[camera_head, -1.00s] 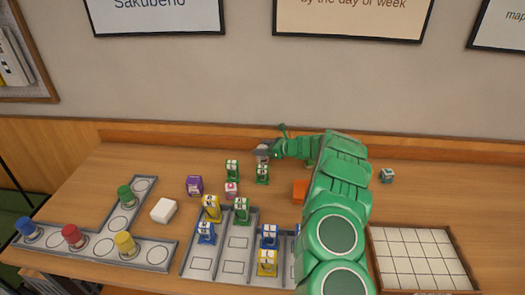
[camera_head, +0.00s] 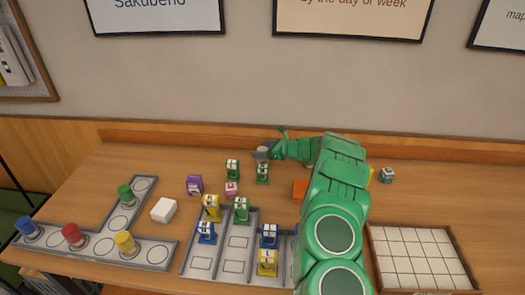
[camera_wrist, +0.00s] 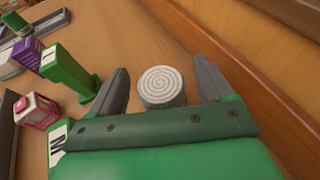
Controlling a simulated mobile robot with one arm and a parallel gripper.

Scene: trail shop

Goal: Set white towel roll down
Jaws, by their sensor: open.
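The white towel roll (camera_wrist: 161,86) shows its spiral end in the wrist view. It appears upright on the wooden table, between the two fingers of my gripper (camera_wrist: 163,90). The fingers are open, with a gap on each side of the roll. In the head view my gripper (camera_head: 263,154) is at the back of the table, near the wall. The roll is hardly visible there, hidden by the gripper.
Green blocks (camera_head: 232,169) stand just in front of my gripper, with a pink-and-white cube (camera_head: 231,188) and a purple box (camera_head: 194,184) nearby. A grey divided tray (camera_head: 238,261) holds several blocks. The back ledge (camera_wrist: 240,75) runs close by. A white-gridded tray (camera_head: 413,256) is at right.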

